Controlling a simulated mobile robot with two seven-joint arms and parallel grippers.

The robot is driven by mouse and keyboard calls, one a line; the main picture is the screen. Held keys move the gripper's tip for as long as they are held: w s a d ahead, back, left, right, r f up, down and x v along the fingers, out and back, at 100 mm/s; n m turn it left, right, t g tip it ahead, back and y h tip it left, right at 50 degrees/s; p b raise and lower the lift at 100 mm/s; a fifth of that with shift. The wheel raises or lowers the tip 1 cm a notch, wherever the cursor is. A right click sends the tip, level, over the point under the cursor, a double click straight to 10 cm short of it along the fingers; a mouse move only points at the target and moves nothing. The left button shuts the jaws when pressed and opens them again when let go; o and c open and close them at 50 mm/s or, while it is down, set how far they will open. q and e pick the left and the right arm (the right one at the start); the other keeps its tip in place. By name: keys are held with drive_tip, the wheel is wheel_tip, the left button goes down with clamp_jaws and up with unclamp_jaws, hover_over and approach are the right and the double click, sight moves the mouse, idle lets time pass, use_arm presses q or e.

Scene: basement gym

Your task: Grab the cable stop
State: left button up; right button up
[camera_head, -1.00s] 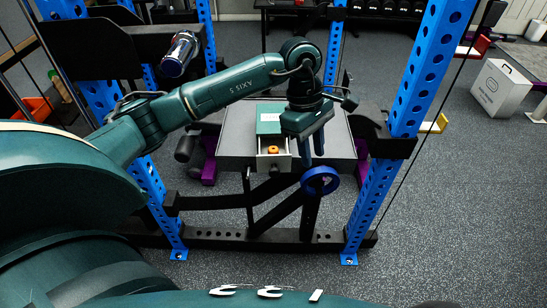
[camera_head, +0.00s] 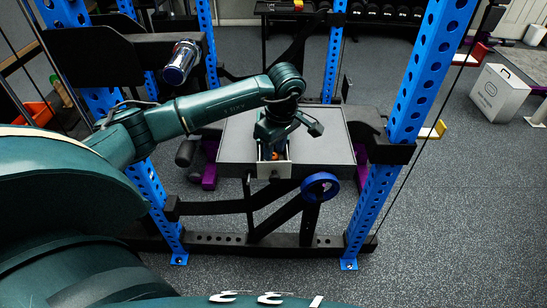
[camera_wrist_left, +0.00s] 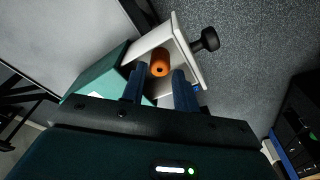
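The orange cable stop (camera_wrist_left: 160,64), a small ring-like piece with a dark hole, lies in a pulled-out white drawer (camera_wrist_left: 192,50) with a black knob. The drawer belongs to a small green box (camera_wrist_left: 90,80). My left gripper (camera_wrist_left: 159,75) is open, its two blue fingers reaching into the drawer with the cable stop between and just beyond the fingertips. Contact cannot be told. In the head view the left gripper (camera_head: 268,148) is over the drawer (camera_head: 274,170) and hides most of the green box; only a bit of orange shows. My right gripper is not in view.
The box stands on a grey platform (camera_head: 325,140) inside a rack with blue uprights (camera_head: 405,120). A blue ring (camera_head: 320,186) is on the rack's front below the platform. A white box (camera_head: 500,93) stands on the floor at right.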

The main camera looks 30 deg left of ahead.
use_arm(q)
drive_tip(key=f, duration=0.3)
drive_tip(key=shift+a+f, duration=0.15)
drive_tip(key=shift+a, duration=0.05)
drive_tip(key=shift+c, duration=0.2)
